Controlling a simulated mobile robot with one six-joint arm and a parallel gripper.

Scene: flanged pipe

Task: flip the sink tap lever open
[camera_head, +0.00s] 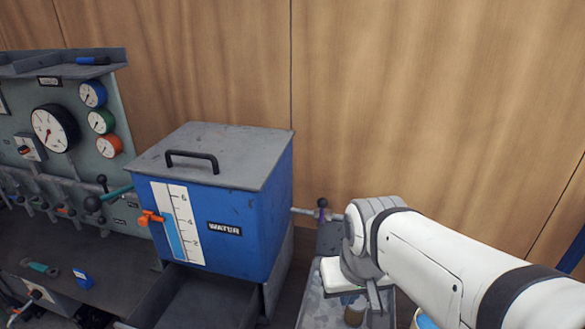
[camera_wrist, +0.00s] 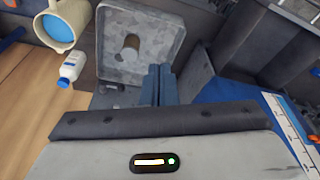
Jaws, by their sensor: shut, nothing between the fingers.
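The sink tap (camera_head: 318,212) is a short pale pipe with a dark purple-knobbed lever. It sticks out of the right side of the blue water tank (camera_head: 215,225) in the head view. The lever's knob (camera_head: 322,203) points up. The grey sink (camera_head: 312,298) is below it, and its basin also shows in the wrist view (camera_wrist: 112,66). My gripper (camera_wrist: 159,70) is shut and empty, its fingers beside the basin's edge in the wrist view. In the head view my wrist is just right of the tap and hides part of it. I cannot make out the lever in the wrist view.
A jug of blue liquid (camera_wrist: 62,25) and a white bottle (camera_wrist: 72,67) stand left of the basin in the wrist view. A gauge panel (camera_head: 85,150) and an orange valve (camera_head: 149,217) are left in the head view.

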